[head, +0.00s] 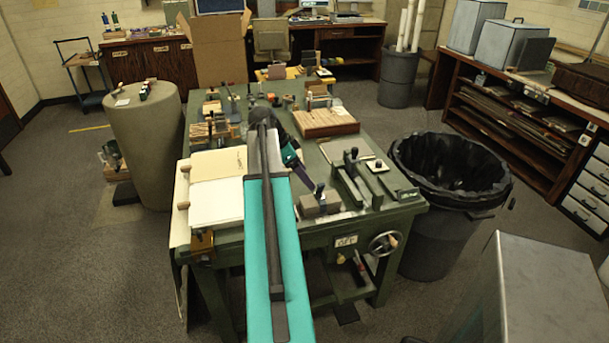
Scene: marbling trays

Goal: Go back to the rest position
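My teal arm reaches from the bottom middle of the head view out over the green workbench (240,236). It bends above the middle of the bench, and a dark and teal section slants down to the right. My gripper (308,182) is at the far end of that section, small and dark, near a block with a black-handled tool (320,203). I cannot make out its fingers, whether it holds anything, or whether it touches the block. My arm hides part of the bench's middle.
An open book (216,204) lies at the bench's left front. A wooden slatted block (325,123) and a clamp-like press (355,180) stand to the right. A black-lined bin (450,170) is right of the bench, a round pedestal (147,150) left. A grey box (555,290) is front right.

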